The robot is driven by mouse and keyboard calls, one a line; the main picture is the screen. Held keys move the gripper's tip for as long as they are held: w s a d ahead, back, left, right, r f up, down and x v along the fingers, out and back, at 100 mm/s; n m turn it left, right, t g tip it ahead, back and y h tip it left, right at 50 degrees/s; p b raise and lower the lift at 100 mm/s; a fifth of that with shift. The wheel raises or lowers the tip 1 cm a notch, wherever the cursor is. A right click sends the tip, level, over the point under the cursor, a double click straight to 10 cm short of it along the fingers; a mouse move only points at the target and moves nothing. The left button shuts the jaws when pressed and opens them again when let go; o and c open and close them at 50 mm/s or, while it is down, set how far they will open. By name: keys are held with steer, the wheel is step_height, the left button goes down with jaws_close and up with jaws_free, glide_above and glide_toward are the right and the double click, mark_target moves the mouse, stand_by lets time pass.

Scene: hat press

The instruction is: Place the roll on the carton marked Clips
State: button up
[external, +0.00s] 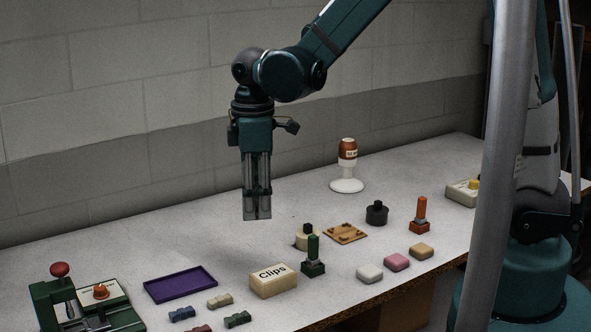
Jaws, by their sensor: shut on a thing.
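The carton marked Clips (273,281) is a cream box with black lettering on its top, lying near the front middle of the table. My gripper (257,213) points straight down in the air, above and behind the carton, clear of the table. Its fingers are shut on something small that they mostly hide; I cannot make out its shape. I cannot pick out the roll for certain. A brown labelled cylinder (348,151) stands upright on a white pedestal (346,186) at the back.
A dark green stamp (313,258) stands close to the carton's right, with a cream black-topped piece (305,240) behind it. A purple tray (180,284) and a green press (90,302) are left. Three rounded blocks (397,262) lie right. Several small pieces (220,300) lie in front.

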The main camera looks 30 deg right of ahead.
steer(key=s+a, duration=0.1)
steer(key=s, duration=0.7)
steer(key=shift+s+r, duration=0.15)
steer(key=shift+s, duration=0.1)
glide_above(273, 273)
steer(key=shift+f, duration=2.9)
steer(key=shift+f+b, duration=0.45)
steer(key=shift+f, duration=1.65)
steer(key=shift+f, duration=0.15)
steer(key=o, duration=0.9)
steer(key=shift+c, duration=0.2)
